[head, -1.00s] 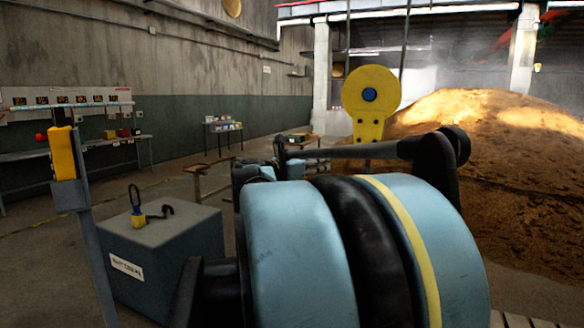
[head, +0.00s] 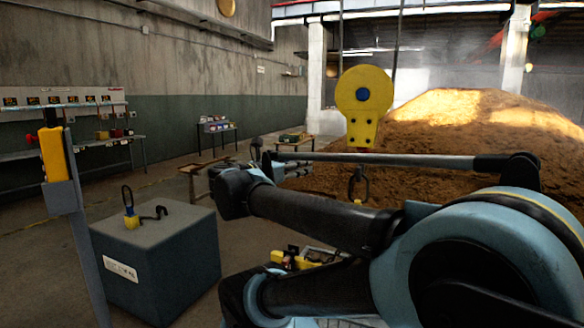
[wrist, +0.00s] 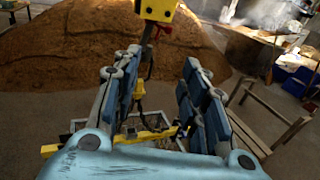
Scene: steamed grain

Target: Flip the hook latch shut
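A yellow hoist block with a blue hub (head: 362,95) hangs in front of the grain mound in the head view. A dark hook (head: 358,186) hangs below it, partly behind my arm's upper rod. In the wrist view the block's lower end (wrist: 158,9) is at the top, with a small red part (wrist: 163,31) just below it and the dark hook (wrist: 149,62) hanging further down. I cannot tell the latch's position clearly. My gripper (wrist: 160,78) is open and empty, its fingers wide apart. The hook appears beyond the left finger, apart from it.
A grey box (head: 155,262) with a small black-and-yellow hook item (head: 130,215) on top stands at left, beside a post with a yellow control box (head: 54,155). Yellow items (wrist: 150,136) lie low between my fingers' view. A wooden bench frame (wrist: 262,122) is at right.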

